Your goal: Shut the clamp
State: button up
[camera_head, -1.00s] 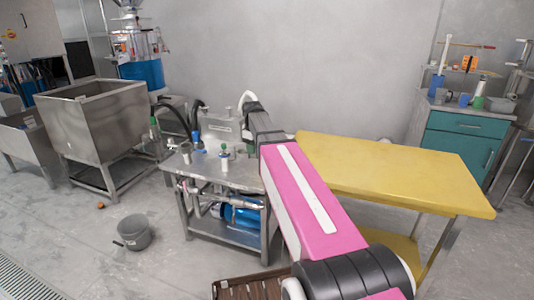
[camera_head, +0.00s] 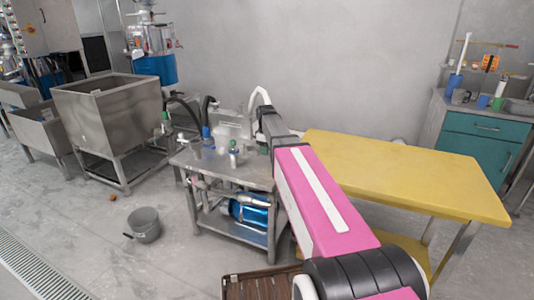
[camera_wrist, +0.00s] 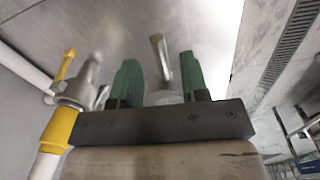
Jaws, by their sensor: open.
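My gripper (camera_wrist: 158,60) shows in the wrist view with its two green fingers spread apart. A pale metal lever (camera_wrist: 160,57) stands in the gap between the fingers in that view; I cannot tell whether it touches them. It looks like part of the clamp, but its joint and lower end are hidden or blurred. A grey metal fitting (camera_wrist: 78,92) with a yellow-banded pipe is left of the fingers. In the head view my pink arm reaches to the steel table (camera_head: 187,160), and my gripper is hidden behind the arm.
Hoses and a pump unit (camera_head: 230,125) crowd the steel table. A yellow table (camera_head: 410,175) stands close to the right of my arm. A steel tub (camera_head: 115,105) is at left. A grey bucket (camera_head: 145,225) stands on open floor, and a brown crate (camera_head: 255,286) is in front.

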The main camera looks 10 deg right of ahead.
jog(key=shift+f, duration=0.95)
grip_shut()
jog(key=shift+s+a, duration=0.1)
